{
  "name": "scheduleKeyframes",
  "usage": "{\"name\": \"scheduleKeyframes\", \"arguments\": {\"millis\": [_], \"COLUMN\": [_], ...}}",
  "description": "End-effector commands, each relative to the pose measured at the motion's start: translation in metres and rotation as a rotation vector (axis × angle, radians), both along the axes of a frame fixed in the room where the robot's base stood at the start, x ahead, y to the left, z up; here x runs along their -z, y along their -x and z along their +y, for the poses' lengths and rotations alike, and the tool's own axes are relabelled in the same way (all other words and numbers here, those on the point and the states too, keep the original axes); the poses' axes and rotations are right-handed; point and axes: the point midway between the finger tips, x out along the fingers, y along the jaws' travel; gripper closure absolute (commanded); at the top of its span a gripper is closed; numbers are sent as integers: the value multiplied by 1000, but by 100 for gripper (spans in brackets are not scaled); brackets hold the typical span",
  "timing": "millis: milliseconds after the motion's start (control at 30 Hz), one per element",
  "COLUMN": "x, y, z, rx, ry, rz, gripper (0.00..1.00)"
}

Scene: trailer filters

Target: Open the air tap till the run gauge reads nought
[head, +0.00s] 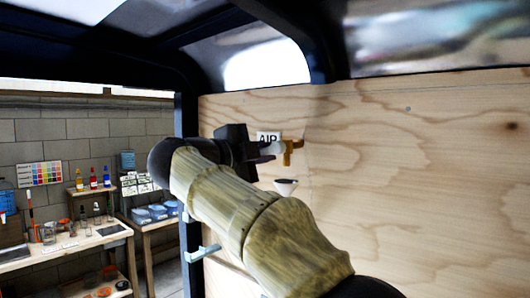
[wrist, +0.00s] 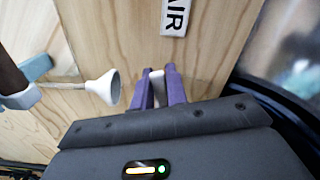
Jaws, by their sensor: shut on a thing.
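The brass air tap (head: 291,148) sticks out from the plywood wall, just right of and below a white AIR label (head: 268,137). My gripper (head: 272,150) reaches it from the left, its fingers at the tap. In the wrist view the purple fingers of my gripper (wrist: 160,80) are closed on a small pale piece (wrist: 156,76), which looks like the tap's handle. The AIR label (wrist: 175,17) lies just beyond the fingertips. Most of the tap is hidden in the wrist view, so its turn angle cannot be told. No run gauge can be made out in either view.
A white funnel-shaped piece (head: 286,186) sits just below the tap; it also shows left of my fingers in the wrist view (wrist: 105,88). A dark frame post (head: 188,200) stands left of the plywood. Benches (head: 70,248) with bottles and jars stand further left.

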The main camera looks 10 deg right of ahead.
Motion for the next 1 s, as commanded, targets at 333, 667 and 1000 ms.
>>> {"name": "scheduleKeyframes", "arguments": {"millis": [333,667,1000], "x": [5,5,5], "y": [1,1,6], "z": [-1,-1,7], "rx": [0,0,-2], "ry": [72,71,71], "rz": [101,99,98], "gripper": [100,64,64]}}
